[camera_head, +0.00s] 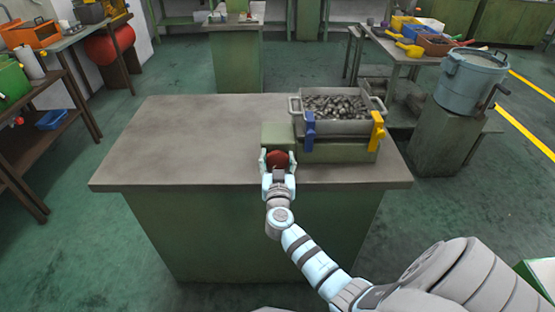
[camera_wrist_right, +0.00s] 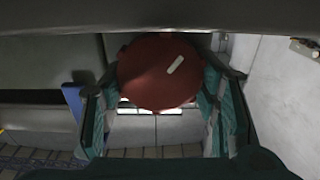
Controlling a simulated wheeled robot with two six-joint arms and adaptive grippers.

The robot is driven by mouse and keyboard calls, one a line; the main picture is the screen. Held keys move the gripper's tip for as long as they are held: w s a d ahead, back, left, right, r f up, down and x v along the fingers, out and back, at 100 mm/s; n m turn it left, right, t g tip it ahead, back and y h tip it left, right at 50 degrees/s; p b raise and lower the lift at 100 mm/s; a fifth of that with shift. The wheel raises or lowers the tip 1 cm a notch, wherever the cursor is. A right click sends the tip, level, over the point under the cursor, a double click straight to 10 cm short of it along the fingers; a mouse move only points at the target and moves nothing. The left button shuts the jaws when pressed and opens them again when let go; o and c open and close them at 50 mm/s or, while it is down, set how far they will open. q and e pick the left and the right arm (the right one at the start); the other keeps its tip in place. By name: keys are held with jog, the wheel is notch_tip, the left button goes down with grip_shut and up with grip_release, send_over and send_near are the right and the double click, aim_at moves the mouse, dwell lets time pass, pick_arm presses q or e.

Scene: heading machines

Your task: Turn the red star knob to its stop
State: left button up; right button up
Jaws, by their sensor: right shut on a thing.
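The red star knob (camera_head: 278,159) is on the front of a green box (camera_head: 284,133) on the workbench. My right gripper (camera_head: 277,163) reaches it from the front, with one finger on each side, and is shut on it. In the right wrist view the knob (camera_wrist_right: 160,72) shows as a dark red disc with a pale slanted mark, between the two teal fingers of the gripper (camera_wrist_right: 162,100). The knob's mounting is hidden. My left gripper is not in view.
A grey bin (camera_head: 338,124) full of small metal parts sits beside the knob, with a blue clamp (camera_head: 310,131) and a yellow clamp (camera_head: 377,131) on its front. The left half of the workbench top (camera_head: 185,140) is clear. A lidded drum (camera_head: 470,82) stands at right.

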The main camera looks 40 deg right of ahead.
jog(key=m+p, duration=0.2)
jog(key=m, duration=0.1)
jog(key=shift+r+p, duration=0.1)
jog(key=shift+p, duration=0.2)
jog(key=shift+s+d+m+p, duration=0.15)
jog(key=shift+m+p, duration=0.5)
jog(key=shift+m, duration=1.35)
jog(key=shift+f, duration=0.2)
jog(key=o, duration=1.1)
jog(key=v, duration=1.2)
